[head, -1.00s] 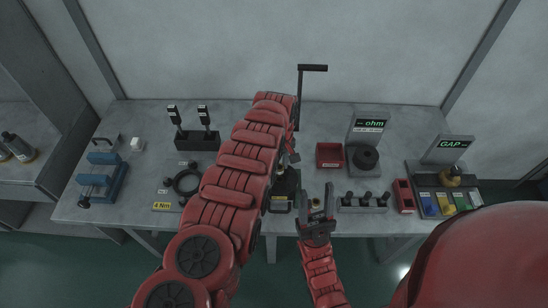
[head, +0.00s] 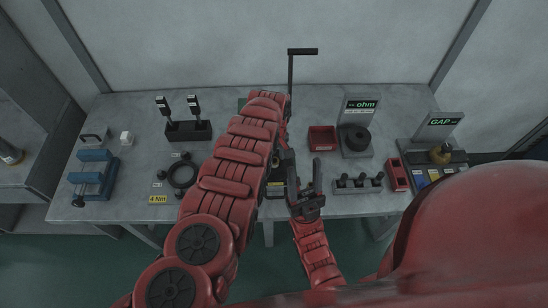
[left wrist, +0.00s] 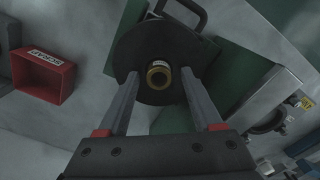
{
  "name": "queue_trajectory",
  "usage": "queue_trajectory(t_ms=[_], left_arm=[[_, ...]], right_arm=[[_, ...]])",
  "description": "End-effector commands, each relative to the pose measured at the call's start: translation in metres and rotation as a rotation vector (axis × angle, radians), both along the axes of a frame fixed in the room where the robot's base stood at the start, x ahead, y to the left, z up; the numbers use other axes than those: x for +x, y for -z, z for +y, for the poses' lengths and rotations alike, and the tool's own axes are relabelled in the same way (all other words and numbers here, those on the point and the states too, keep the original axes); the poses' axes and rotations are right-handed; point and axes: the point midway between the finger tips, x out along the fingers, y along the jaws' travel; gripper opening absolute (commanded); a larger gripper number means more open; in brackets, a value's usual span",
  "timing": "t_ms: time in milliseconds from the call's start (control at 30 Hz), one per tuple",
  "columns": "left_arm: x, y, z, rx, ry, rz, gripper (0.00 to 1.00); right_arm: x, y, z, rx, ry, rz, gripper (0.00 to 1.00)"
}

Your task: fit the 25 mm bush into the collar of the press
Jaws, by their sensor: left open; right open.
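In the left wrist view a brass ring-shaped piece (left wrist: 158,75) sits at the middle of a round black disc (left wrist: 128,50). I cannot tell whether this ring is the 25 mm bush or part of the collar. My left gripper (left wrist: 160,73) is open, its two fingers on either side of the ring, with gaps visible. My right gripper (head: 305,188) is open and appears empty near the table's front edge.
A rack with several black pieces (head: 358,187) stands right of my right gripper. Behind are a red bin (head: 322,138) and the ohm gauge stand (head: 359,112). A blue vise (head: 93,172) and black ring fixture (head: 182,174) are left. Bare tabletop (head: 135,185) lies between them.

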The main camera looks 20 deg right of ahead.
Motion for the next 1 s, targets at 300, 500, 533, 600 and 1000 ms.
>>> queue_trajectory(t_ms=[300, 500, 533, 600, 1000], left_arm=[[0.0, -0.025, -0.003, -0.005, 0.002, -0.001, 0.67], [0.0, -0.05, -0.001, -0.003, 0.001, 0.0, 0.67], [0.0, -0.055, -0.002, -0.005, 0.001, -0.001, 0.67], [0.001, -0.066, -0.002, -0.004, 0.001, -0.002, 0.67], [-0.001, -0.12, -0.001, 0.0, 0.002, 0.002, 0.67]], right_arm=[[0.0, 0.007, 0.0, 0.0, 0.0, 0.0, 0.5], [0.0, 0.022, 0.0, 0.0, 0.0, 0.0, 0.5], [0.0, 0.024, 0.0, 0.0, 0.0, 0.0, 0.5], [0.0, 0.029, 0.0, 0.0, 0.0, 0.0, 0.5], [0.0, 0.013, 0.0, 0.0, 0.0, 0.0, 0.5]])
